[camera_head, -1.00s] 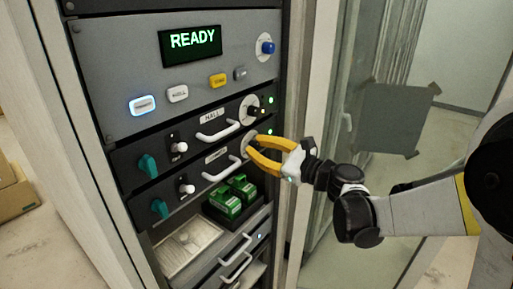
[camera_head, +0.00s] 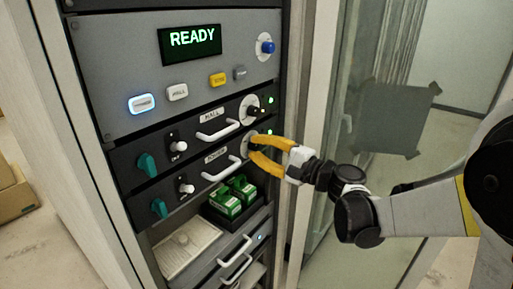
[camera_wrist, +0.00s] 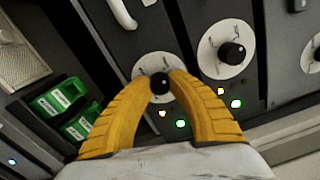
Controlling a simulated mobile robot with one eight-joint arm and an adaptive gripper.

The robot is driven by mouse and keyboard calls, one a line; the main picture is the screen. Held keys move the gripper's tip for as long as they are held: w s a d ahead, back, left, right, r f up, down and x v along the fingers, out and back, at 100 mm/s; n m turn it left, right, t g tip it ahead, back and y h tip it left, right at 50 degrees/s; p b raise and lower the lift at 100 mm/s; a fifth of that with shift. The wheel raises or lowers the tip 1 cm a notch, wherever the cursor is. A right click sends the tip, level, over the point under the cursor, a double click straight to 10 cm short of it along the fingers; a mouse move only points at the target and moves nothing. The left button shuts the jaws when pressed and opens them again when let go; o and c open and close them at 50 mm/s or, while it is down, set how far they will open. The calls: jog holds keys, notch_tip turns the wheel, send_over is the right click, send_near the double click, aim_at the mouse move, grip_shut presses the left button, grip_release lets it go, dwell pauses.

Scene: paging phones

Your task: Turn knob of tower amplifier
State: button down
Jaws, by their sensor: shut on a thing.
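The tower amplifier (camera_head: 187,187) is the lower of two dark rack panels, below the one labelled HALL; its own small label is hard to read. Its black round knob on a pale dial (camera_wrist: 160,84) is at the panel's right end. My gripper (camera_head: 250,148) has yellow fingers that reach the knob from the right in the head view. In the wrist view my gripper (camera_wrist: 160,80) is shut on the knob, one finger on each side. The fingers hide most of this dial in the head view.
The hall amplifier (camera_head: 190,135) sits just above, with its own knob (camera_wrist: 231,53) close to my fingers. White handles (camera_head: 217,172) stick out from the panels. Green boxes (camera_head: 224,202) stand in a bay below. A glass door (camera_head: 345,150) stands to the right.

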jog(key=n, duration=0.5)
jog(key=shift+n, duration=0.4)
jog(key=n, duration=1)
jog(key=shift+g, duration=0.4)
jog(key=shift+f+n, duration=0.1)
jog(key=shift+n, duration=2.5)
jog(key=c, duration=1.2)
grip_release()
jog(key=shift+d, duration=0.1)
